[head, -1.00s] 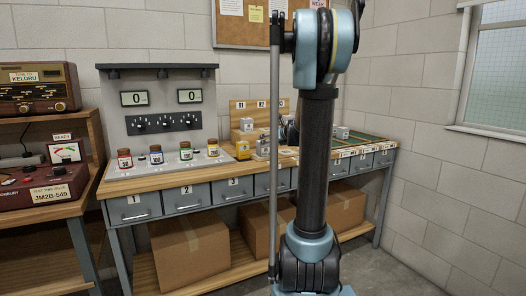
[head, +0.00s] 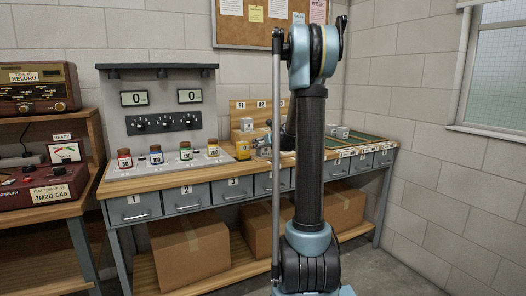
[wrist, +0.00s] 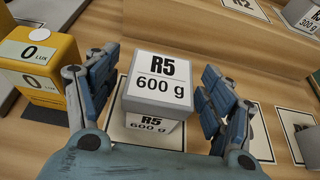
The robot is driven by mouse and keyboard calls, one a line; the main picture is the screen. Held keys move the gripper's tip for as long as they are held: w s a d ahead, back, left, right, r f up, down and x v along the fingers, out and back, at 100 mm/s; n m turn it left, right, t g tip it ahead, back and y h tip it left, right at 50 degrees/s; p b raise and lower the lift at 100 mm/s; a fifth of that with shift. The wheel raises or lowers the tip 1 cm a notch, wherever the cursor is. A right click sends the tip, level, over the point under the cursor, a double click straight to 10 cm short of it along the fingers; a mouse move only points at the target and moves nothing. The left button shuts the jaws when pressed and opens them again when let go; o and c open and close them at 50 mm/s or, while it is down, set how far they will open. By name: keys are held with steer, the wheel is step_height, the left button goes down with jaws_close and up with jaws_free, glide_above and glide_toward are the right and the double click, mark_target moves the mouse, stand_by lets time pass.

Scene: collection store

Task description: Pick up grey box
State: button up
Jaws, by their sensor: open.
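A grey box (wrist: 160,88) with a white label reading "R5 600 g" stands on a white-bordered card on the wooden bench in the wrist view. My gripper (wrist: 158,65) is open, with one blue finger on each side of this box. The fingers look apart from its sides, the right one by a visible gap. In the head view my arm and gripper are over the bench and hide most of that spot. A second grey box (wrist: 302,17), marked 300 g, is at the top right of the wrist view.
A yellow box (wrist: 40,68) with a "0 LUX" label stands close left of my left finger. Several small jars (head: 156,154) stand further left on the bench (head: 165,180). Bare wood separates the cards.

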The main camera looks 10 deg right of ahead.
steer(key=shift+w+f, duration=0.1)
steer(key=shift+w, duration=0.1)
steer(key=c, duration=1.7)
steer(key=shift+o, duration=0.2)
